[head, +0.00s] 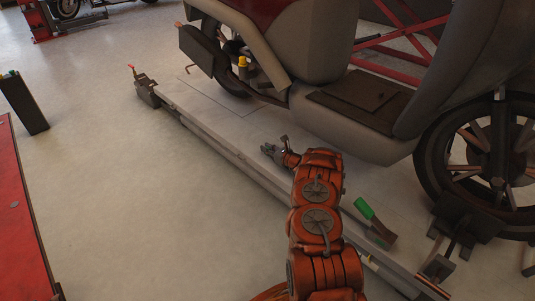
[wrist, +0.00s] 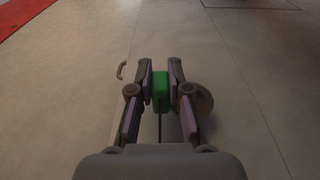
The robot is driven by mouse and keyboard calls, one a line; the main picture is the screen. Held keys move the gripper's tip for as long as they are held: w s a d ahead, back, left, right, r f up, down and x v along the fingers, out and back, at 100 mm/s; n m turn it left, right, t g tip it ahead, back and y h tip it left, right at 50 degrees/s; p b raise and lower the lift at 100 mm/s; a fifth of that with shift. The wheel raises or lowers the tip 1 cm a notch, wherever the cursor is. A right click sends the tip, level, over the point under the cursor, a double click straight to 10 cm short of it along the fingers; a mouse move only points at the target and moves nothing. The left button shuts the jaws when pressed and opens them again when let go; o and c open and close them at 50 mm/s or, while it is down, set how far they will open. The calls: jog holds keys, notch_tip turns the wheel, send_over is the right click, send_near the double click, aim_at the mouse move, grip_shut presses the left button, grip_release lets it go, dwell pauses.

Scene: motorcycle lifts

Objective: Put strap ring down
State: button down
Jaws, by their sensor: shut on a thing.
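My gripper (wrist: 160,90) is shut on a small green piece, which I take to be the strap ring (wrist: 160,88). In the wrist view it sits between the two fingertips, with a thin dark line below it. No ring shape shows clearly. A tan round shape (wrist: 206,101) shows partly behind the right finger; I cannot tell whether it belongs to the held piece. In the head view my gripper (head: 268,150) is above the long grey lift platform (head: 195,103), near its left edge. The held piece is not clear there. Height above the platform is hard to tell.
A motorcycle (head: 325,45) stands on the platform, close right of my arm. A green-handled tool (head: 364,208) lies on the platform near my arm. A small curved handle (wrist: 121,70) shows left of my gripper. A red lift (head: 20,230) stands left, with open floor between.

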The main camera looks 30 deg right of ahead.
jog(key=shift+f, duration=0.7)
jog(key=shift+f+b, duration=0.2)
jog(key=shift+b, duration=0.1)
jog(key=c, duration=1.1)
grip_release()
jog(key=shift+r, duration=0.15)
